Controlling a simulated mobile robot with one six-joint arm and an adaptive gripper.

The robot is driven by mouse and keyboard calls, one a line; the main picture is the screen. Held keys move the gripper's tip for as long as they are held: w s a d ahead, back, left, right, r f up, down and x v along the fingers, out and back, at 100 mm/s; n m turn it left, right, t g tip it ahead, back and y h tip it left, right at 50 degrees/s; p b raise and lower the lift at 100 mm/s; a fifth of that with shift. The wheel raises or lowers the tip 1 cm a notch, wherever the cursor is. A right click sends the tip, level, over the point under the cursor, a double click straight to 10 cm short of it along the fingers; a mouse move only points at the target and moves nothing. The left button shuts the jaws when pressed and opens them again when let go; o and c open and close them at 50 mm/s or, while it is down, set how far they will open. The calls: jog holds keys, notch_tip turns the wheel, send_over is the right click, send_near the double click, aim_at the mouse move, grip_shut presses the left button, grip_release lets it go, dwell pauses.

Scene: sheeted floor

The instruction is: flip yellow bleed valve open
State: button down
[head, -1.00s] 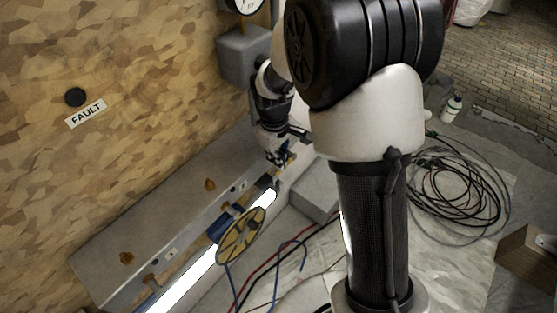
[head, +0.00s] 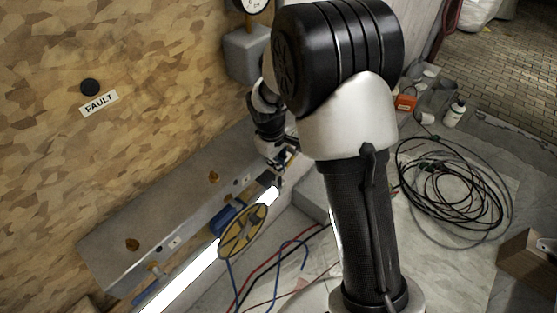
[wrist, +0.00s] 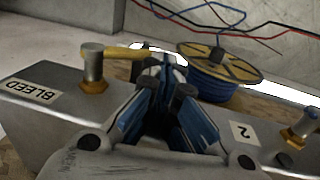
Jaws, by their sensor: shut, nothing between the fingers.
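The bleed valve stands beside a BLEED label (wrist: 30,88) on a grey metal beam in the wrist view. It has a metal stem (wrist: 92,66) on a brass base and a flat yellow handle (wrist: 128,52). The handle points right, across the picture, away from the label. My gripper (wrist: 158,72) is shut with nothing held, its blue-padded fingers close to the handle's free end. I cannot tell whether they touch. In the head view my gripper (head: 281,178) is at the beam's far end, and I cannot make out the yellow handle there.
A cable spool (wrist: 215,75) with blue cable lies beyond the beam. A second valve (wrist: 302,128) stands right of the 2 label. In the head view the grey beam (head: 165,228) runs along the wooden wall. Loose cables (head: 440,190) and a white bottle (head: 454,113) lie right.

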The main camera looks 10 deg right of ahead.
jog(key=shift+w+d+f, duration=0.1)
jog(key=shift+f, duration=0.7)
jog(key=shift+w+d+f, duration=0.1)
jog(key=shift+f, duration=0.8)
jog(key=s+a+r+p, duration=0.4)
jog(key=s+a+r, duration=0.2)
jog(key=a+r, duration=0.2)
jog(key=shift+s+a, duration=0.4)
jog(key=shift+a, duration=0.2)
